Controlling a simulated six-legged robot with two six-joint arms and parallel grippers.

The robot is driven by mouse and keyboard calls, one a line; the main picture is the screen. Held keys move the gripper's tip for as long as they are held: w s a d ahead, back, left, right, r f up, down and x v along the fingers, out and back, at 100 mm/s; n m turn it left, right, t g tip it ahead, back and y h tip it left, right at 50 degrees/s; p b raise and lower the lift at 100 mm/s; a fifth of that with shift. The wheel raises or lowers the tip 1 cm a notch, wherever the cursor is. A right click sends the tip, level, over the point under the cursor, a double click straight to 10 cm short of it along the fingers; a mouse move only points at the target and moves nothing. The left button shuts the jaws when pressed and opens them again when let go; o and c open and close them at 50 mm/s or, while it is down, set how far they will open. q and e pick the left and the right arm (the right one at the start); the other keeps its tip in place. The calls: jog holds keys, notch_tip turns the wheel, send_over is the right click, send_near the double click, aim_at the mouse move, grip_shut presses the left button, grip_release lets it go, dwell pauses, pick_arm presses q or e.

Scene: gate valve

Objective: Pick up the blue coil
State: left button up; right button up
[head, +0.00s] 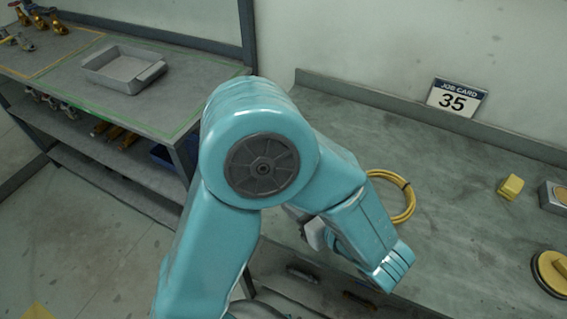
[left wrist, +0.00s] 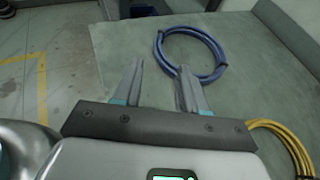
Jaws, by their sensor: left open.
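The blue coil (left wrist: 217,48) lies flat on the grey-green bench top in the left wrist view, a ring of blue hose or cable. My left gripper (left wrist: 160,67) is open, with its two fingers apart and nothing between them. The coil's near left edge is just beyond the fingertips, close to the right finger; I cannot tell whether they touch. In the head view, my left arm covers the coil and most of the gripper. My right gripper is not in view.
A yellow coil (head: 411,202) lies right of my arm on the bench (head: 460,185); it also shows in the left wrist view (left wrist: 296,146). A grey tray (head: 110,82) sits on the left bench.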

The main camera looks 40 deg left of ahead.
pick_arm(q)
jog(key=p+x, duration=0.1)
jog(key=x, duration=1.3)
jog(key=shift+f, duration=0.15)
jog(key=shift+d, duration=0.15)
grip_shut()
